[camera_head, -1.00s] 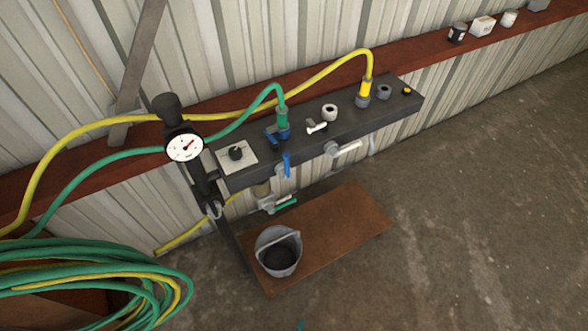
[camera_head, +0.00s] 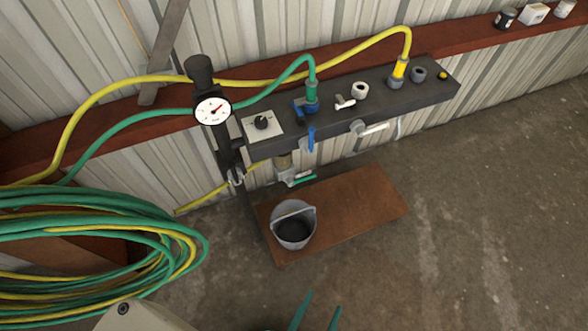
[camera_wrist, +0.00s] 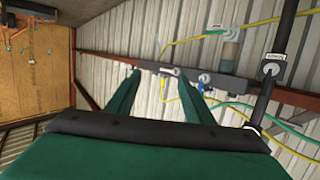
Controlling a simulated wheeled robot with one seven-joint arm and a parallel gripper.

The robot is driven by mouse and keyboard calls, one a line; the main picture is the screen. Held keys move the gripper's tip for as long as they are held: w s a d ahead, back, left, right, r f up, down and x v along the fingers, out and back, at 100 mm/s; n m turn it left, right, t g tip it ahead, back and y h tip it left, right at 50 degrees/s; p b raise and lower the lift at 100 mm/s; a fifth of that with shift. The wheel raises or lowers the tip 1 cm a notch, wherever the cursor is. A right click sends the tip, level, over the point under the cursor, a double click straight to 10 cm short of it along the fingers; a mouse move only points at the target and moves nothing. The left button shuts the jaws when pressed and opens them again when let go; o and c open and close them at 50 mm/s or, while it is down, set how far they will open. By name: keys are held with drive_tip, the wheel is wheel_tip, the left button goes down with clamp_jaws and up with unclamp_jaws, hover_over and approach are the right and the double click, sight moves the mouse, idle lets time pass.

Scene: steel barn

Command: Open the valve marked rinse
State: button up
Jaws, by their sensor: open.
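A dark wall-mounted bench (camera_head: 440,88) carries several valves. A blue-handled valve (camera_head: 299,108) sits at the foot of the green hose, and a white lever (camera_head: 345,103) is beside it. A blue lever (camera_head: 311,138) and a white lever (camera_head: 374,129) stick out from the front edge. A green-handled valve (camera_head: 301,180) hangs below. I cannot read a rinse mark in either view. My gripper (camera_head: 317,312) shows only its green fingertips at the bottom of the head view, well short of the bench. In the wrist view the gripper (camera_wrist: 158,75) is open and empty.
A gauge (camera_head: 213,110) on a black post and a selector knob (camera_head: 261,122) are at the bench's left end. A grey bucket (camera_head: 293,227) stands on a brown board (camera_head: 365,205) below. Coiled hoses (camera_head: 100,235) lie at left. The concrete floor at right is clear.

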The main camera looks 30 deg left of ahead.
drive_tip(key=shift+f, duration=0.1)
drive_tip(key=c, duration=0.5)
drive_tip(key=shift+w+f+m, duration=0.2)
drive_tip(key=shift+f+m, duration=0.1)
drive_tip(key=c, duration=0.5)
drive_tip(key=w+f+m, duration=0.2)
drive_tip(key=f, duration=0.2)
drive_tip(key=w+f+m+g, duration=0.1)
drive_tip(key=w+f+m, duration=0.1)
drive_tip(key=f+m, duration=0.1)
drive_tip(key=w+f+m+g, duration=0.1)
drive_tip(key=w+f+m, duration=0.2)
drive_tip(key=f, duration=0.2)
drive_tip(key=shift+d, duration=0.1)
clamp_jaws()
drive_tip(key=w+a+f+m+g+y, duration=0.2)
drive_tip(key=w+a+f+m, duration=0.1)
drive_tip(key=w+f+m, duration=0.45)
drive_tip(key=w+a+m+g+y, duration=0.2)
drive_tip(key=w+a+m, duration=0.3)
drive_tip(key=w, duration=0.4)
drive_tip(key=w+a+r+m+g+y, duration=0.1)
drive_tip(key=w+a+m+y, duration=0.4)
drive_tip(key=w, duration=0.4)
drive_tip(key=shift+r+g, duration=0.15)
drive_tip(key=shift+g, duration=0.25)
drive_tip(key=shift+s, duration=0.1)
